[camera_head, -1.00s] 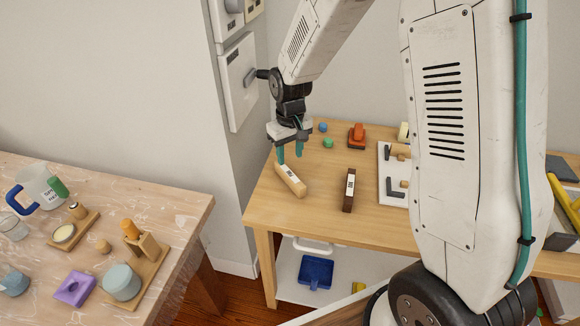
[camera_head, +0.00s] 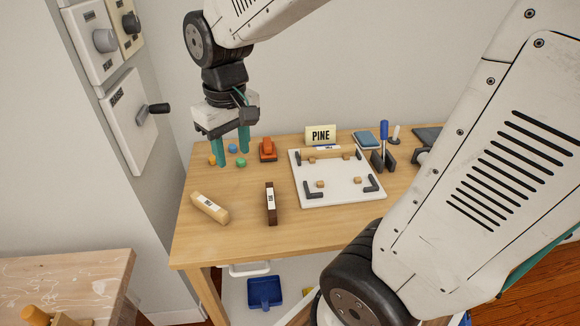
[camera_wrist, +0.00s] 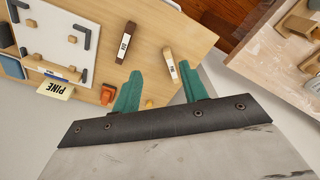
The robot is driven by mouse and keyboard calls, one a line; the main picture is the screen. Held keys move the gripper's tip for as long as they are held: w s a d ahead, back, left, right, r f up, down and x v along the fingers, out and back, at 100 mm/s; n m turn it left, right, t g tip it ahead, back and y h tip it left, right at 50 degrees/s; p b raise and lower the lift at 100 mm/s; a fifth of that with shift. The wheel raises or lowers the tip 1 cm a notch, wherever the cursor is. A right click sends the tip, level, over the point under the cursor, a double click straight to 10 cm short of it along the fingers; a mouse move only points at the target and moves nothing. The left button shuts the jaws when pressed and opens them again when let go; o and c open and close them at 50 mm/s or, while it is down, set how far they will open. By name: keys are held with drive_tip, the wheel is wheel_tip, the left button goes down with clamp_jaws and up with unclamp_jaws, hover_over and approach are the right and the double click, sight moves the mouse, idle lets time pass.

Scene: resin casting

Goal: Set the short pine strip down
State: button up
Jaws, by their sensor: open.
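The short pine strip, a pale wooden bar with a white label (camera_head: 210,207), lies at an angle on the left part of the wooden table. It also shows in the wrist view (camera_wrist: 170,64), between the fingertips in the picture. My gripper (camera_head: 231,158) has two teal fingers, apart and empty. It hangs above the table, clear of the strip. In the wrist view my gripper (camera_wrist: 160,68) is also open with nothing in its grasp. A dark brown labelled strip (camera_head: 271,203) lies to the right of the pale one.
A white board (camera_head: 345,184) with dark corner brackets and small wooden blocks lies mid-table. A PINE sign (camera_head: 320,135) stands behind it. An orange object (camera_head: 267,150) and small coloured pieces, including a green one (camera_head: 241,162), sit near the back. The table front is bare.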

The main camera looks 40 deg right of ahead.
drive_tip(key=s+d+r+m, duration=0.1)
drive_tip(key=s+r, duration=0.2)
drive_tip(key=s, duration=1.2)
drive_tip(key=shift+s+r, duration=0.2)
drive_tip(key=shift+s, duration=0.05)
